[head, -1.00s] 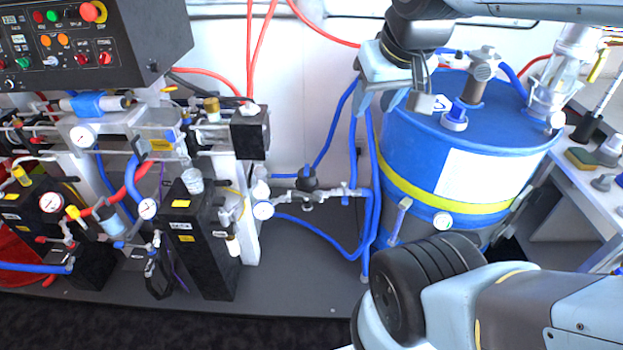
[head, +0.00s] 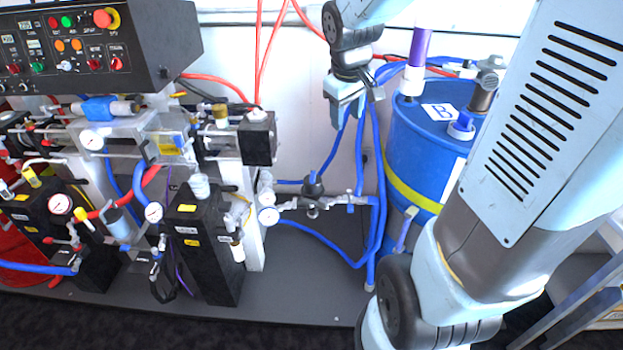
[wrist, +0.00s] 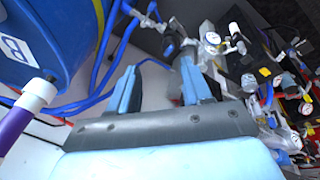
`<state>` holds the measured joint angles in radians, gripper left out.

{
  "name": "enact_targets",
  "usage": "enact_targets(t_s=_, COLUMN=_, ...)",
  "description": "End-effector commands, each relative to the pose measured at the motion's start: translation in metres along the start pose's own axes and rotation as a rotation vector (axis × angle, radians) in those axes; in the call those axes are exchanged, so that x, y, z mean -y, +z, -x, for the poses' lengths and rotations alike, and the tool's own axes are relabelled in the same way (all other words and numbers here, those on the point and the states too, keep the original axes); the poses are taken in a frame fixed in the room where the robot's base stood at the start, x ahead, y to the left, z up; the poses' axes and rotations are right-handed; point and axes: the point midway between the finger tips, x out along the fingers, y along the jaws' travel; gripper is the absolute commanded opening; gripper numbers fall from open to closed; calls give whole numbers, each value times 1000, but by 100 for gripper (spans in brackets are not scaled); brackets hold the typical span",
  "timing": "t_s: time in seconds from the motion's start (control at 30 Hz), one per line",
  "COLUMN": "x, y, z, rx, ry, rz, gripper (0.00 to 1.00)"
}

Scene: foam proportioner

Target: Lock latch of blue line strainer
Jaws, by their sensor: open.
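The blue line strainer appears to be the dark-topped metal fitting (head: 312,188) in the blue hose line, between the black pump unit and the blue drum. It also seems to show in the wrist view (wrist: 172,42), beyond the fingers. Its latch is too small to make out. My gripper (head: 346,112) is above and a little right of this fitting, in front of the white wall and apart from it. In the wrist view my gripper (wrist: 159,72) has its two blue fingers spread, with nothing visible between them.
The blue drum (head: 407,150) stands right of the fitting, partly hidden by my arm. Blue hoses (head: 368,235) run down beside it. The black pump unit (head: 205,255) and control box (head: 125,50) are at left. The grey platform (head: 300,290) is clear in front.

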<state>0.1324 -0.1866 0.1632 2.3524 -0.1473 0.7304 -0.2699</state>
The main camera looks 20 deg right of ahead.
Motion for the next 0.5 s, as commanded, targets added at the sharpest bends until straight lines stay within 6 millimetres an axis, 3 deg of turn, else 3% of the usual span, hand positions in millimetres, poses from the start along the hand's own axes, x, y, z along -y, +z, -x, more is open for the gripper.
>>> enact_targets(t_s=0.2, x=-7, y=-28, z=-61, rx=65, ry=-39, rz=135, gripper=49)
enact_targets(t_s=0.5, x=-6, y=-54, z=-151, rx=119, ry=-125, rz=317, gripper=49)
